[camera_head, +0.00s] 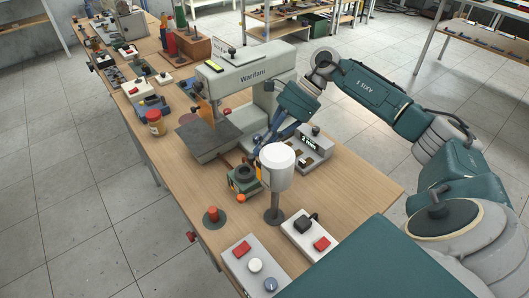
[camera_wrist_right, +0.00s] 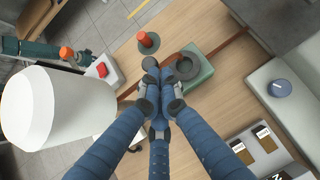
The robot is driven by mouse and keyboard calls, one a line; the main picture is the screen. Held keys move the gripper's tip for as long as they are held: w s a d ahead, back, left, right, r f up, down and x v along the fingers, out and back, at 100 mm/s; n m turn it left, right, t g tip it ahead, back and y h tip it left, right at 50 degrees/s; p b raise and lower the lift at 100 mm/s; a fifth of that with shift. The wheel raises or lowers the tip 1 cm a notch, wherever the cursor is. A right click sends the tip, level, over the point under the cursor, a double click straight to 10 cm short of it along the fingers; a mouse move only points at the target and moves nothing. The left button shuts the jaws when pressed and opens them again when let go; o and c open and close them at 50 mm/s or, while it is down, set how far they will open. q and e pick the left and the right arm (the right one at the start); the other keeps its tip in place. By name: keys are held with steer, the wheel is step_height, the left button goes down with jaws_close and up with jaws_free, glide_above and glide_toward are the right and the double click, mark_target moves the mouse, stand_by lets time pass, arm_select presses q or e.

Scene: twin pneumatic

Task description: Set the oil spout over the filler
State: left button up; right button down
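My right gripper (camera_wrist_right: 160,78) has blue fingers that come together at their tips, with nothing visible held between them. In the head view it (camera_head: 263,141) is low over the bench, behind the white cylinder. The filler seems to be a small green block with a dark round ring (camera_wrist_right: 187,68), just past my fingertips; it also shows in the head view (camera_head: 243,179). A white cylinder (camera_head: 278,168) on a dark stem stands beside it. An orange tip (camera_head: 241,198) shows near the cylinder; I cannot tell whether this is the oil spout.
The grey press (camera_head: 245,80) stands behind my gripper. A grey box (camera_head: 316,149) is at its right. A red knob (camera_head: 212,214) and button boxes (camera_head: 255,265) are at the front. Bare wood lies at the right.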

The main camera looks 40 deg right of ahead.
steer(key=shift+a+f, duration=0.1)
steer(key=shift+a, duration=0.05)
steer(key=v, duration=1.2)
